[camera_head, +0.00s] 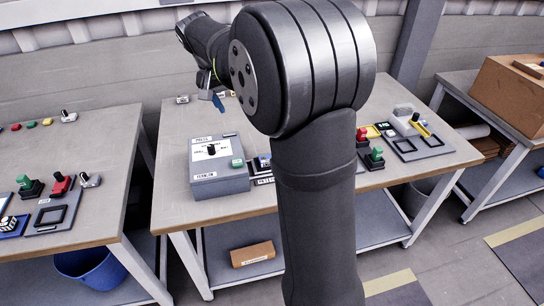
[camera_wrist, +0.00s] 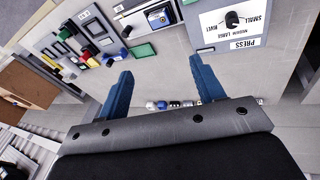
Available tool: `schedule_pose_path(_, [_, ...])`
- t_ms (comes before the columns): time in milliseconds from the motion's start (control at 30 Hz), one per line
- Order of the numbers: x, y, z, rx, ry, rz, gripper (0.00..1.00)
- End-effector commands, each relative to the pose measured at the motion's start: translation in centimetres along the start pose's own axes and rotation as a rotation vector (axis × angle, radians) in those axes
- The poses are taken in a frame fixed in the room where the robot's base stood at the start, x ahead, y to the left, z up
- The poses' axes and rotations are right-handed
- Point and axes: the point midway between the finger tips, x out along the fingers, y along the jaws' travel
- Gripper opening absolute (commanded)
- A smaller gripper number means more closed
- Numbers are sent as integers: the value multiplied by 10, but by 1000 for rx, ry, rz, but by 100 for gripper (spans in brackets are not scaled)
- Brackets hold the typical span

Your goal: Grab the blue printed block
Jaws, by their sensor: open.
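A small blue block with a printed pattern (camera_head: 264,161) lies on the middle table, just right of the grey box and partly hidden by my arm. In the wrist view, a small blue and white printed piece (camera_wrist: 159,17) shows at the top, beside the grey box; it looks like the same block. My gripper (camera_wrist: 160,68) is open, with its two blue fingers apart and nothing between them. In the head view, my gripper (camera_head: 214,98) hangs above the back of the middle table, apart from the block.
The grey box (camera_head: 220,181) with a knob and PRESS label stands left of the block. A green block (camera_wrist: 143,50) lies near my left finger. Switches and frames (camera_head: 405,140) fill the table's right side. Small parts (camera_wrist: 178,104) line one edge.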

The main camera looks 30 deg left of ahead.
Motion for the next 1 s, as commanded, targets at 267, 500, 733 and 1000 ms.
schedule_pose_path(267, [77,39,-29,733,-186,-80,62])
schedule_pose_path(500, [125,67,-44,1234,-329,-97,62])
schedule_pose_path(733, [144,72,-46,1377,-375,-93,62])
schedule_pose_path(1000, [194,56,-34,1375,-375,-92,62])
